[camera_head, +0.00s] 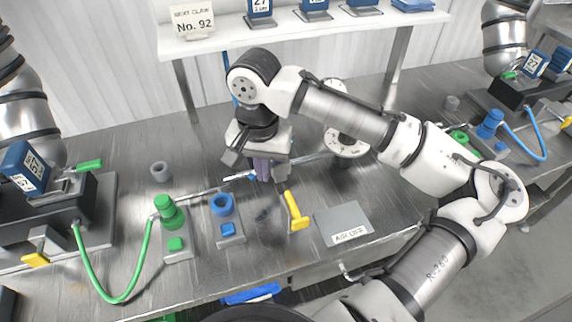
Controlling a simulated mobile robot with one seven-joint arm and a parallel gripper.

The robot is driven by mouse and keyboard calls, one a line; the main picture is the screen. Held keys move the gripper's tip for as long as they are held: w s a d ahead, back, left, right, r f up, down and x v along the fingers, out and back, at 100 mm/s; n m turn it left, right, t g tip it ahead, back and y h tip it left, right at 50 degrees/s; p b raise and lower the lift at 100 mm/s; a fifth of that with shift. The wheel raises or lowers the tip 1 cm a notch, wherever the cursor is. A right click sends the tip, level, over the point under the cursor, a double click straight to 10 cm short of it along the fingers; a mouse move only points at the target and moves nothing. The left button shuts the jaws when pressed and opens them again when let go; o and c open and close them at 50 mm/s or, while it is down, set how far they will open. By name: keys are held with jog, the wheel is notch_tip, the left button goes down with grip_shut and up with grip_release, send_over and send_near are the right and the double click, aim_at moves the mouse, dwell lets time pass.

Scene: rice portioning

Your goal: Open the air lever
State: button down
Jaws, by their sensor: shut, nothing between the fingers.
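A yellow lever (296,212), likely the air lever, stands on the metal table beside a grey plate (343,221) whose label reads "AIR OFF". The lever's long handle slants up and to the left, with a wider foot at the lower right. My gripper (263,172) points down, behind and to the left of the lever, above the table. Its fingers are shut with nothing between them. It appears apart from the lever. The fingertips are small and partly blurred by reflections.
Left of the lever stand a blue fitting (222,204) and a green fitting (169,212) with a green hose. A machine (50,215) with a green handle is at far left. A metal pipe runs behind. A white shelf (300,25) holds signs at the back.

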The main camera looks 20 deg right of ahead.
jog(key=shift+w+a+p, duration=0.35)
jog(key=shift+w+a, duration=0.4)
jog(key=shift+w, duration=0.1)
jog(key=r+p, duration=0.4)
jog(key=p, duration=0.1)
jog(key=r+p, duration=0.2)
jog(key=r, duration=0.1)
jog(key=shift+w+a+r, duration=0.1)
jog(key=shift+w+a, duration=0.05)
jog(key=shift+a, duration=0.15)
dwell(0.5)
